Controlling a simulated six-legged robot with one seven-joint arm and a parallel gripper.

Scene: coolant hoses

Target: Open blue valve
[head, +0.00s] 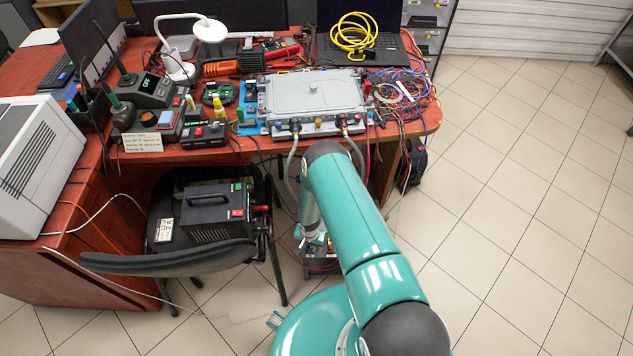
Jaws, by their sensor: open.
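A grey flat metal box (315,96) lies on the red desk. Two pale hoses run down from fittings on its front edge, a left fitting (295,127) and a right fitting (343,122). Small dark and coloured parts sit at these fittings. I cannot make out for certain which is the blue valve or how its handle is turned. My teal arm bends in front of the box and covers part of the hoses. My gripper (314,239) hangs low below the desk edge, apart from the box. Its fingers are small and partly hidden, and nothing is visible in them.
The red desk (205,156) is crowded with meters, cables, a lamp (208,32) and a yellow coil (353,36) on a laptop. A black chair (175,260) carrying a black power unit (213,205) stands left of my arm. Tiled floor at right is clear.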

